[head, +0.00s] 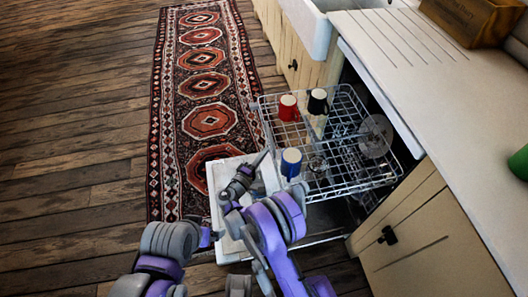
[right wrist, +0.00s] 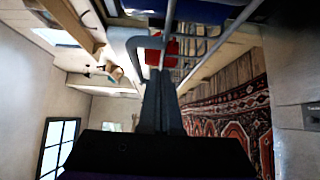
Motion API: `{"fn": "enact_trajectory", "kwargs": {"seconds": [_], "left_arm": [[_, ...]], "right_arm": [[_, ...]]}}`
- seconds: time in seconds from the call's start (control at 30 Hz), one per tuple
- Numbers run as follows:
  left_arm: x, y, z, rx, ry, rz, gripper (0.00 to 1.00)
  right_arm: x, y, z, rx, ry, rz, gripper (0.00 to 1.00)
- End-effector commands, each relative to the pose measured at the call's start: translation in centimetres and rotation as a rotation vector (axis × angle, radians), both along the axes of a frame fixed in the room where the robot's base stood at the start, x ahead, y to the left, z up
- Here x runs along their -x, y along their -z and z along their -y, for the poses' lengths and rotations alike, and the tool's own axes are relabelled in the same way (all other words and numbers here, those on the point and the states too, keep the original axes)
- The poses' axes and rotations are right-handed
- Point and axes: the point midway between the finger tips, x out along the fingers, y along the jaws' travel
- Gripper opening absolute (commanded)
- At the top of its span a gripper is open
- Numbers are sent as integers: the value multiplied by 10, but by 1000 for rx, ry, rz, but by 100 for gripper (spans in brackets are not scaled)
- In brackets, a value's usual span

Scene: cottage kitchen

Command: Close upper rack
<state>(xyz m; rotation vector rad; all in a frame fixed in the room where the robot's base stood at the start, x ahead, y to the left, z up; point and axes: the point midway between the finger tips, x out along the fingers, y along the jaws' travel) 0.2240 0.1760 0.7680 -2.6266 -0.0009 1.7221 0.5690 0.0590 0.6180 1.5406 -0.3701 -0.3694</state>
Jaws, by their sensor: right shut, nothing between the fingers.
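The upper rack (head: 340,183) is a wire basket pulled out of the dishwasher under the counter. It holds a red mug (head: 289,107), a black mug (head: 318,105), a blue mug (head: 291,165), a clear glass and a clear plate (head: 376,136). My right gripper (head: 263,157) is shut and empty, just outside the rack's front left corner near the blue mug. In the right wrist view the shut fingers (right wrist: 160,76) point at the rack's wires (right wrist: 143,43); contact cannot be told.
The white dishwasher door (head: 224,185) lies open below the rack and my right arm. A counter (head: 450,90) runs along the right, with a wooden box (head: 470,20) on it. A patterned rug (head: 203,85) covers the floor at left.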

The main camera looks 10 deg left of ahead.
Motion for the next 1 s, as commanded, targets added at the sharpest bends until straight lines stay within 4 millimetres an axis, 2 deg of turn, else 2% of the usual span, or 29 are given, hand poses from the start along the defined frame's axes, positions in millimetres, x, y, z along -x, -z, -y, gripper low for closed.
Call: {"fn": "enact_trajectory", "kwargs": {"seconds": [0.47,0.63,0.77,1.0], "left_arm": [[0,-1,0,0,0,1,100],[0,0,0,0,0,0,100],[0,3,0,0,0,-1,100],[-1,13,0,0,0,-5,100]], "right_arm": [[2,0,0,0,-1,0,0],[-1,0,7,1,1,0,0],[-6,1,22,2,3,-1,0],[-22,2,75,1,7,-2,0]]}}
